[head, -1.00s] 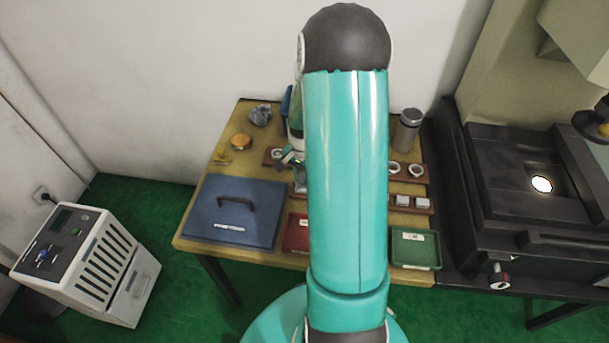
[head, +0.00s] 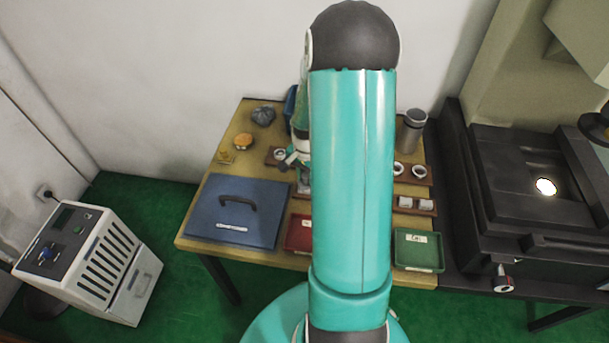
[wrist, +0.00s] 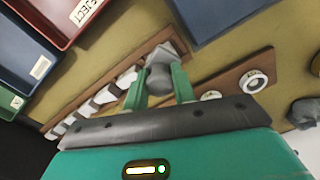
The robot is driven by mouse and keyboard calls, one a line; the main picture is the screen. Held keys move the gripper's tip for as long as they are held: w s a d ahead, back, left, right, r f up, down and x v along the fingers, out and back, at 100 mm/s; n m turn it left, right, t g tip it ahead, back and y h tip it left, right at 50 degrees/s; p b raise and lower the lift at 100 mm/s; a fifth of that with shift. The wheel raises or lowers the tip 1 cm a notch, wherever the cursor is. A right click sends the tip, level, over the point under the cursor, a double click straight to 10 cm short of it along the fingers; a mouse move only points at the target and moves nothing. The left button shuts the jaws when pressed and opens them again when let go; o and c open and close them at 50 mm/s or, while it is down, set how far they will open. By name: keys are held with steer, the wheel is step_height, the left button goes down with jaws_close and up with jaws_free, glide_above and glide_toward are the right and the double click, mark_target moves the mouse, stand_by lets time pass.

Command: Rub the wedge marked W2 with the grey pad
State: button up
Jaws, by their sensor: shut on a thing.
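My gripper (wrist: 159,88) shows two green fingers in the wrist view, shut on the grey pad (wrist: 158,79). A pale grey wedge (wrist: 165,54) lies just beyond the pad at the end of a wooden rack (wrist: 62,112); I cannot tell whether pad and wedge touch. Several more wedges (wrist: 103,95) stand along that rack to the left. No W2 mark is readable, so I cannot tell which wedge bears it. In the head view my arm hides the middle of the table, and the gripper is only partly seen left of it.
A second rack holds white rings (wrist: 253,82). Nearby are a red REJECT tray (wrist: 62,18), a green tray (head: 418,250) and a blue lidded box with a handle (head: 238,212). A metal flask (head: 412,130) stands at the back right, a dark machine (head: 530,200) at the right.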

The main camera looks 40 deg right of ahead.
steer(key=shift+s+d, duration=0.25)
steer(key=shift+s, duration=0.05)
steer(key=shift+w+a, duration=0.8)
steer(key=shift+w, duration=0.2)
